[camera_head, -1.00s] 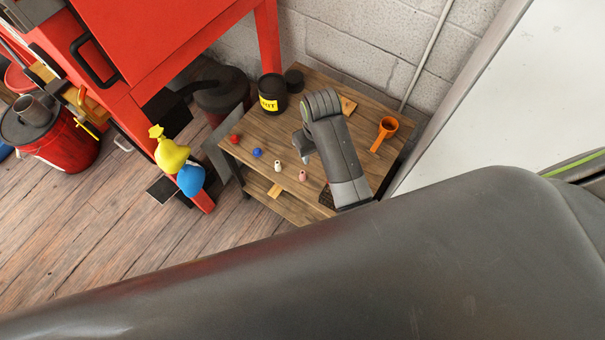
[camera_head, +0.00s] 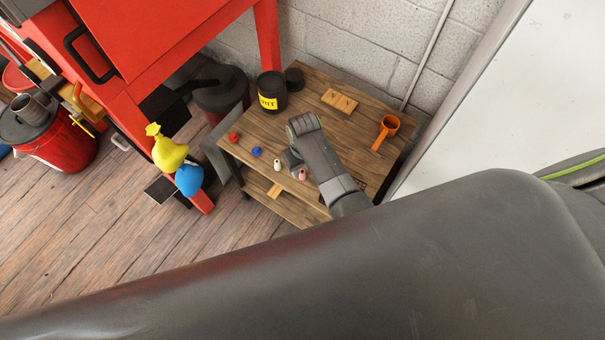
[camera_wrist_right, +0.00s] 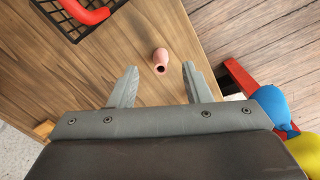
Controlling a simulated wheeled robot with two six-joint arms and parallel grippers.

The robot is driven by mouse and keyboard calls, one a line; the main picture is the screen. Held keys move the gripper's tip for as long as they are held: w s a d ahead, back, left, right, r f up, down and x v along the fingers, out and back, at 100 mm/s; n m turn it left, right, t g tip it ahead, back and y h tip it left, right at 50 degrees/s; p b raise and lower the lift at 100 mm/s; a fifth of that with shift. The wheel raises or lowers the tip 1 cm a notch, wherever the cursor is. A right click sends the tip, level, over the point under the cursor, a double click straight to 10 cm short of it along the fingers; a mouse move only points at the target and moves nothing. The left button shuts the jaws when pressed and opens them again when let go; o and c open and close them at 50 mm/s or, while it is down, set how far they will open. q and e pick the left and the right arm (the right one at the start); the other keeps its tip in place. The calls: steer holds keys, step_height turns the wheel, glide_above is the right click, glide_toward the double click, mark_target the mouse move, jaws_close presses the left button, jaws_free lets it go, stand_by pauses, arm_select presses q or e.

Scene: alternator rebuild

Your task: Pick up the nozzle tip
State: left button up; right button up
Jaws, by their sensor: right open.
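A small pink nozzle tip (camera_head: 302,174) stands near the front edge of the wooden table (camera_head: 330,82). In the right wrist view the pink tip (camera_wrist_right: 160,57) shows a dark hole and lies just beyond my fingertips, about centred between them. A white tip (camera_head: 277,165), a blue tip (camera_head: 256,151) and a red tip (camera_head: 233,138) stand in a row to its left. My right gripper (camera_head: 291,159) is beside the pink and white tips, partly hidden by its own wrist. In the right wrist view its fingers (camera_wrist_right: 159,84) are apart with nothing between them. My left gripper is not seen.

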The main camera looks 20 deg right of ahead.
mark_target(303, 173)
steer(key=shift+w+a+f+b, duration=0.1)
steer(key=shift+f+b, duration=0.1)
steer(key=shift+f, duration=0.65)
steer(key=shift+w+d+f+b, duration=0.15)
steer(key=shift+f+b, duration=0.1)
steer(key=shift+f, duration=0.6)
steer(key=shift+w+a+f+b, duration=0.1)
steer(key=shift+a+f+b, duration=0.1)
steer(key=shift+f, duration=0.65)
jaws_close()
